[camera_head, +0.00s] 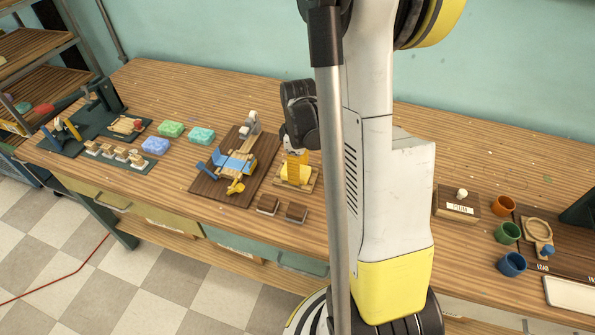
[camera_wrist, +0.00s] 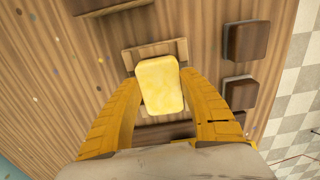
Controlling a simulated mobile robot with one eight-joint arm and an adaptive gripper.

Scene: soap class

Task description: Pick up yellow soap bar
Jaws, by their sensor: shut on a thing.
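The yellow soap bar (camera_wrist: 160,84) sits between the two yellow fingers of my gripper (camera_wrist: 160,96) in the wrist view. The fingers are shut on its two sides. A wooden tray (camera_wrist: 179,48) shows just beneath or behind the bar; I cannot tell whether the bar still touches it. In the head view my gripper (camera_head: 296,165) is over the small wooden tray (camera_head: 312,184) on the workbench, and the yellow there is soap and fingers close together. My arm hides the area to the right.
Two dark brown blocks (camera_head: 281,207) lie in front of the tray. A brown board (camera_head: 208,188) with a blue and wooden device is to the left. Green (camera_head: 171,129), teal (camera_head: 201,135) and blue (camera_head: 155,145) soap bars lie farther left. Coloured cups (camera_head: 507,233) stand at the right.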

